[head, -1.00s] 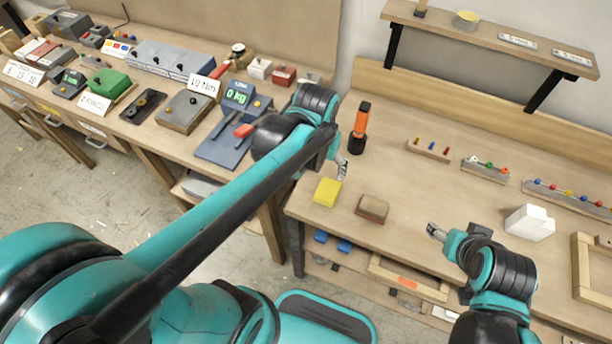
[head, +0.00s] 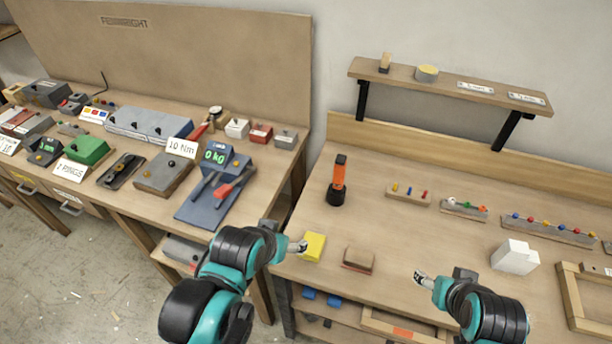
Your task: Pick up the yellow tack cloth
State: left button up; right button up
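The yellow tack cloth (head: 313,246) is a small yellow block-like piece lying near the left front corner of the right-hand workbench (head: 400,222). My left gripper (head: 299,246) is at the cloth's left side, very close to it or touching it. Its fingers are too small to show whether they are open or shut. The cloth appears to rest on the bench. My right gripper (head: 420,278) is over the bench's front part, right of the cloth, with nothing visible in it; its finger opening is unclear.
A brown sanding block (head: 358,258) lies just right of the cloth. An orange-and-black tool (head: 338,182) stands upright behind it. A white block (head: 514,257) sits farther right. A blue scale (head: 216,190) is on the left bench, across a gap. The bench middle is clear.

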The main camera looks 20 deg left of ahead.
aim_at(316, 242)
jog(key=j+z, duration=0.4)
jog(key=k+j+z, duration=0.15)
jog(key=j+z, duration=0.25)
jog(key=j, duration=0.15)
jog(key=k+j+z, duration=0.15)
jog(key=j+z, duration=0.25)
